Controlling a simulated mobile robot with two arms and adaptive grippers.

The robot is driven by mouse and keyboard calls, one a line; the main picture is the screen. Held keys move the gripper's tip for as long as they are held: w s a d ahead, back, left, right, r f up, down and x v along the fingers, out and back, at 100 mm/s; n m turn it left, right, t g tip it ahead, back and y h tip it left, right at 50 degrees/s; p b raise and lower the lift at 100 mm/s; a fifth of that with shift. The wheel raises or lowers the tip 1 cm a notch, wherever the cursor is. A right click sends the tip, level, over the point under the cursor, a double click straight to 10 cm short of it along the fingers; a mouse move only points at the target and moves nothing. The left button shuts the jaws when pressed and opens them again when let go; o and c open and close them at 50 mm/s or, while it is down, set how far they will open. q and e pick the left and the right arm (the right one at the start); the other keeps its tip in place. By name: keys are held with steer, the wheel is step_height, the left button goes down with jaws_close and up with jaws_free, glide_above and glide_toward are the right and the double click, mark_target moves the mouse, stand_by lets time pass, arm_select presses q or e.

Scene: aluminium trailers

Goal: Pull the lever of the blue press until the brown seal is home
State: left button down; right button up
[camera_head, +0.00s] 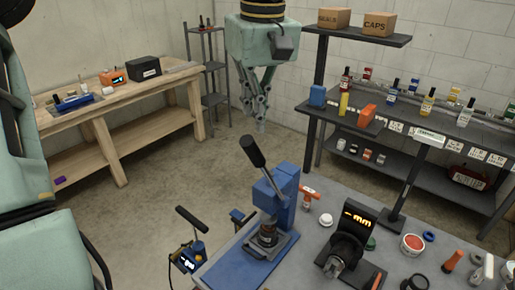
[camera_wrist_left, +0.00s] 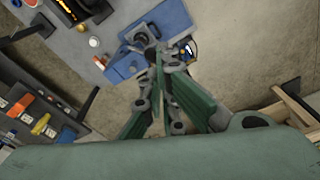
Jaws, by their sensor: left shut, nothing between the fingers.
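The blue press (camera_head: 287,195) stands on its blue base plate (camera_head: 240,265) at the left end of the grey bench. Its lever (camera_head: 255,152) has a black grip and points up and to the left. A brownish ring shows under the ram (camera_head: 268,230); how deep the brown seal sits is too small to tell. My left gripper (camera_head: 261,125) hangs above the lever in the head view, fingers down, shut and empty, apart from the grip. In the left wrist view its fingertips (camera_wrist_left: 158,58) show near the press (camera_wrist_left: 170,18). My right gripper is not in view.
A gauge with an orange display (camera_head: 357,216) stands right of the press. A red-filled tub (camera_head: 412,244) and small parts lie further right. A dark shelf with bottles (camera_head: 428,103) stands behind. A wooden workbench (camera_head: 110,100) is at the back left, with open floor between.

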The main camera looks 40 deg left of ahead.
arm_select(q)
steer(key=shift+a+f, duration=0.1)
steer(key=shift+f, duration=0.6)
steer(key=b, duration=0.1)
glide_above(255, 163)
step_height(255, 163, down, 5)
steer(key=shift+s+r, duration=0.1)
steer(key=shift+r, duration=0.1)
steer(key=shift+f+b, duration=0.45)
steer(key=shift+f, duration=0.15)
step_height(255, 163, down, 4)
steer(key=b, duration=0.3)
steer(key=shift+f, duration=0.15)
